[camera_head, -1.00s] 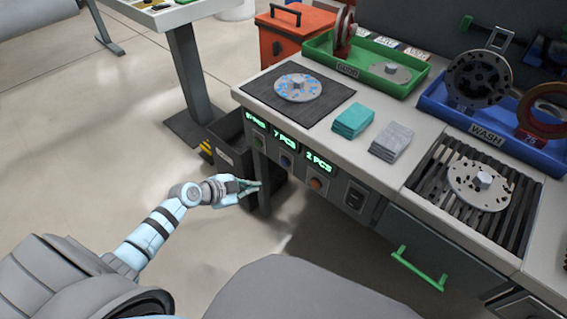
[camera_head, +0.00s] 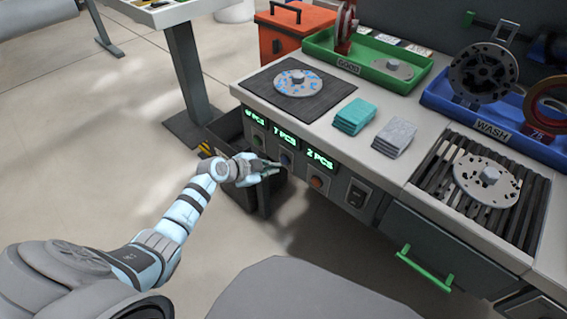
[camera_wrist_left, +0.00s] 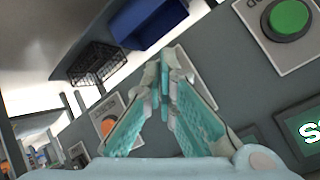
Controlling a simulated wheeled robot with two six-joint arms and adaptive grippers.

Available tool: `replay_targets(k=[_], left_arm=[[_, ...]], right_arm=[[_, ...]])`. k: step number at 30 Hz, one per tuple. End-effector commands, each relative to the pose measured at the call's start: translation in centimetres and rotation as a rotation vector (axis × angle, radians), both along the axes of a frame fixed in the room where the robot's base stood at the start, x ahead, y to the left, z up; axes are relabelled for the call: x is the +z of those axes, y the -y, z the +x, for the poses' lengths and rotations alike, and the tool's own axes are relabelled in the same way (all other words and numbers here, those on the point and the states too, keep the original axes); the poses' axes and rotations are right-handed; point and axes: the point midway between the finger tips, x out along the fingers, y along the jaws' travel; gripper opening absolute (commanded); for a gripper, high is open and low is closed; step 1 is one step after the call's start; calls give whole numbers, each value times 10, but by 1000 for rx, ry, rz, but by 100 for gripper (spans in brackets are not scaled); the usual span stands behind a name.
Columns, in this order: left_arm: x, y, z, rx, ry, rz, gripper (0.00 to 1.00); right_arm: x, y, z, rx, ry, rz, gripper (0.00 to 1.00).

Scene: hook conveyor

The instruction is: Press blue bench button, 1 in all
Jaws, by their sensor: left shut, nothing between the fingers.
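The blue bench button (camera_head: 286,160) is on the bench's front panel, below the "7 PCS" display (camera_head: 285,137). It sits between a green button (camera_head: 258,139) and an orange button (camera_head: 317,182). My left gripper (camera_head: 277,166) is shut and empty, its tips just left of the blue button in the head view; I cannot tell whether they touch it. In the left wrist view the shut fingers (camera_wrist_left: 172,78) point at the panel, with the green button (camera_wrist_left: 288,18) upper right and the orange button (camera_wrist_left: 108,124) at left. The blue button is not visible there. My right gripper is not in view.
A dark bin (camera_head: 232,165) stands on the floor behind my left gripper. A dark switch (camera_head: 357,195) and a green drawer handle (camera_head: 424,269) are further right on the bench front. Discs, cloths and trays are on the bench top.

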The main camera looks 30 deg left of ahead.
Motion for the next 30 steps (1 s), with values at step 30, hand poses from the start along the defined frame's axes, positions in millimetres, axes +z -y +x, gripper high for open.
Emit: replay_targets(k=[30], left_arm=[[1,0,0,0,1,1,0]], right_arm=[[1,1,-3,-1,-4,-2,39]])
